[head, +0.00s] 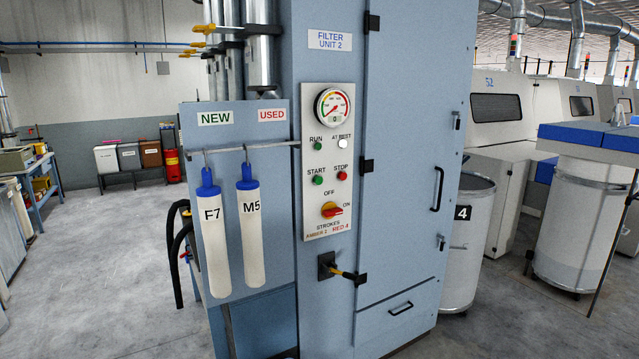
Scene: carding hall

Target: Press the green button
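A small green button (318,180) sits under the word START on the pale control panel (310,215) of a blue cabinet. A red button (342,176) is just right of it under STOP. Above are a green light (318,146) marked RUN and a bright white light (342,143) marked AT REST. A red rotary switch (332,210) on a yellow base, between OFF and ON labels, is below. Neither of my grippers is in view, and nothing covers the panel.
A round gauge (333,107) tops the panel. A black lever mount (326,266) with a yellow arm juts out below. Two white filter bags, F7 (214,245) and M5 (250,235), hang to the left. The cabinet's tall door (410,150) is closed. Open floor (110,260) lies left.

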